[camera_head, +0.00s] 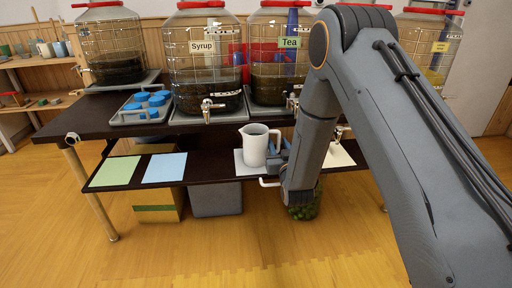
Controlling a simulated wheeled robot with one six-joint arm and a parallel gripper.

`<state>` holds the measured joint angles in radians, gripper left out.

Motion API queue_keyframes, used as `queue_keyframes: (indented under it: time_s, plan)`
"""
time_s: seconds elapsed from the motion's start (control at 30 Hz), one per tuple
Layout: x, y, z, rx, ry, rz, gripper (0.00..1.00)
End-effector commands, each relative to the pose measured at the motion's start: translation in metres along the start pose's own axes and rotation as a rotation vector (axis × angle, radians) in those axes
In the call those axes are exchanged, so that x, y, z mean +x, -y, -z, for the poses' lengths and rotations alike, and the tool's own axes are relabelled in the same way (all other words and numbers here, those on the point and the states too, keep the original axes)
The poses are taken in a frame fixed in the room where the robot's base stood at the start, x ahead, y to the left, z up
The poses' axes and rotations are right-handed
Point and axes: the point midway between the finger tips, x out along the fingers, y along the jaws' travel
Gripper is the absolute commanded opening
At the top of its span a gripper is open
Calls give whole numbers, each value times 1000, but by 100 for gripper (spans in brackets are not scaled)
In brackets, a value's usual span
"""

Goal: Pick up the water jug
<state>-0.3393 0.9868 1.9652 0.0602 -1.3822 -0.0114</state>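A white jug (254,147) stands upright on a grey square mat (243,170) on the lower dark shelf, its handle on the right side. My gripper (279,156) is at the jug's right, close to the handle. The gripper is small and partly hidden by my arm. I cannot tell whether its fingers touch the handle, or whether they are open or shut.
Large tapped jars stand above, including the Syrup jar (202,75) and Tea jar (282,85). Their taps, such as this one (208,109), hang over the lower shelf. Green (115,171) and blue (165,168) mats lie bare to the left. Blue lids fill a tray (126,118).

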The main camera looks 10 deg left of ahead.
Motion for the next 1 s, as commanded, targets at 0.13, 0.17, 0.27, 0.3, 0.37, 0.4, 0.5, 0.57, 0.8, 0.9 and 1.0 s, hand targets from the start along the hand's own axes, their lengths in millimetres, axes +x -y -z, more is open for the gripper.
queue_keyframes:
  time_s: [0.13, 0.17, 0.27, 0.3, 0.37, 0.4, 0.5, 0.57, 0.8, 0.9, 1.0]
  plan:
    - [1, 0, 0, 0, 1, 0, 33]
    - [1, 0, 0, 0, 1, 0, 33]
    - [1, 0, 0, 0, 1, 0, 26]
    - [1, 0, 0, 0, 1, 0, 20]
    - [1, 0, 0, 0, 1, 0, 10]
    - [1, 0, 0, 0, 1, 0, 3]
    - [1, 0, 0, 0, 1, 0, 0]
    - [1, 0, 0, 0, 1, 0, 0]
    - [1, 0, 0, 0, 1, 0, 0]
    - [1, 0, 0, 0, 1, 0, 0]
    - [1, 0, 0, 0, 1, 0, 0]
